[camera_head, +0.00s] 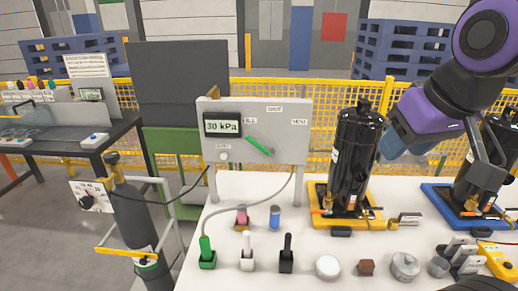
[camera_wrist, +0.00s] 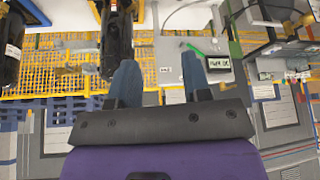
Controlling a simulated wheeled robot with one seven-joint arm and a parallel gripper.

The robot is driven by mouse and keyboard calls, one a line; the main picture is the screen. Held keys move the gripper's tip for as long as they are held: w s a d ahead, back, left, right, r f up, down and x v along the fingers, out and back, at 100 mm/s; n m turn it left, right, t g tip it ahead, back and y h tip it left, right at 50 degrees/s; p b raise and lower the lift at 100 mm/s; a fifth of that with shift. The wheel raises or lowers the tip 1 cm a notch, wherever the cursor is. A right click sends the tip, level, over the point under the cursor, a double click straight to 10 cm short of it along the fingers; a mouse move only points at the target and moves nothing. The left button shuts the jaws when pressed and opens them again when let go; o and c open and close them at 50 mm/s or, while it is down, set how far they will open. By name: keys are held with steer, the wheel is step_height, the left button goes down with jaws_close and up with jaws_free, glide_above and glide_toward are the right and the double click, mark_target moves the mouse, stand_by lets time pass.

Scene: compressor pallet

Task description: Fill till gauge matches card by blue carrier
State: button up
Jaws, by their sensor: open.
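The grey panel (camera_head: 295,145) carries a gauge display (camera_head: 222,126) reading 30 kPa. Its green lever (camera_head: 259,145) slants up-left, towards the FILL label side. The panel also shows inverted in the wrist view, with the lever (camera_wrist: 194,48) and display (camera_wrist: 218,63). The blue carrier (camera_head: 437,192) at the right holds a black compressor, partly behind my arm. I cannot make out its card.
A black compressor (camera_head: 352,155) stands on the yellow carrier (camera_head: 319,222), with a small unreadable card (camera_head: 408,220) beside it. A gas cylinder (camera_head: 137,215) stands left.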

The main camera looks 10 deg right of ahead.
mark_target(257, 146)
steer(key=w+a+f+n+t, duration=0.2)
steer(key=w, duration=0.8)
steer(key=w+a+f+n+t+y, duration=0.1)
steer(key=w+a+f+n+t, duration=0.15)
steer(key=w, duration=0.65)
steer(key=w+a+f+n+t, duration=0.1)
steer(key=w+a+f+t, duration=0.1)
steer(key=w, duration=0.8)
steer(key=w+a+f+n+t, duration=0.25)
steer(key=w+f, duration=0.25)
steer(key=f, duration=0.4)
steer(key=w+a+f+n+t, duration=0.25)
steer(key=w+f+t, duration=0.2)
steer(key=f, duration=0.55)
steer(key=shift+m+g+h, duration=0.25)
steer(key=shift+g+h, duration=0.05)
steer(key=shift+g, duration=0.15)
steer(key=w, duration=0.7)
steer(key=w+a, duration=0.1)
steer(key=w, duration=0.3)
steer(key=shift+w+r, duration=0.15)
steer(key=shift+w, duration=0.05)
jaws_close()
